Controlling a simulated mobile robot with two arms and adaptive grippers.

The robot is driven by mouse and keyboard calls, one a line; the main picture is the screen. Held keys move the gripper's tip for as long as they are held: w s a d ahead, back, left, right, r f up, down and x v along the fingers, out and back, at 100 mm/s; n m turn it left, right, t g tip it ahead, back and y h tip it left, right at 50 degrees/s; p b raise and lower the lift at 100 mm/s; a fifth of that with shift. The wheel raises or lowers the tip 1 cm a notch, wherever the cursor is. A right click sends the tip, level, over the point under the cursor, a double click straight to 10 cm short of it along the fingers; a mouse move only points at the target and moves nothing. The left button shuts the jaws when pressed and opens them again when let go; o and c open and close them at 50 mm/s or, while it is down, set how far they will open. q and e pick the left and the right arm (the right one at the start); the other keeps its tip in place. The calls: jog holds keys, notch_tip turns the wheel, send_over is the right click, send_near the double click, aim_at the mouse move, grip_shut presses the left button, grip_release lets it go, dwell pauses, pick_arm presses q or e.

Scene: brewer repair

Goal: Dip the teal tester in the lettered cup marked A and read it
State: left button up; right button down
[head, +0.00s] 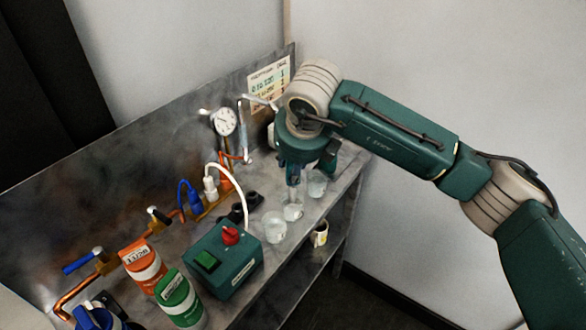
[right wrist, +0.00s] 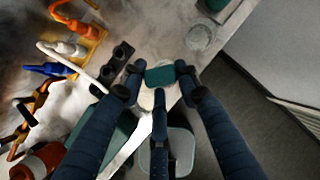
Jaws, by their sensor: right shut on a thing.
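My right gripper (head: 294,178) points down over the row of clear cups at the bench's right end. In the right wrist view its fingers (right wrist: 160,82) are shut on the teal tester (right wrist: 159,76). The tester is right above or in the middle cup (head: 293,212); I cannot tell whether its tip is in liquid. A near cup (head: 275,232) stands to the left and a far cup (head: 317,187) to the right. The far cup also shows in the right wrist view (right wrist: 199,38). No letter on the cups is readable. My left gripper is not in view.
A teal box (head: 228,268) with a red knob stands left of the cups. Orange (head: 143,262) and green (head: 180,300) containers stand at the front left. Pipes and a gauge (head: 224,122) line the back panel. A mug (head: 320,235) sits on the lower shelf.

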aim_at(293, 187)
jog(key=shift+r+p, duration=0.9)
jog(key=shift+r, duration=1.7)
jog(key=shift+r, duration=0.1)
jog(key=g+p, duration=0.6)
jog(key=p, duration=0.3)
jog(key=shift+f, duration=0.2)
dwell(0.4)
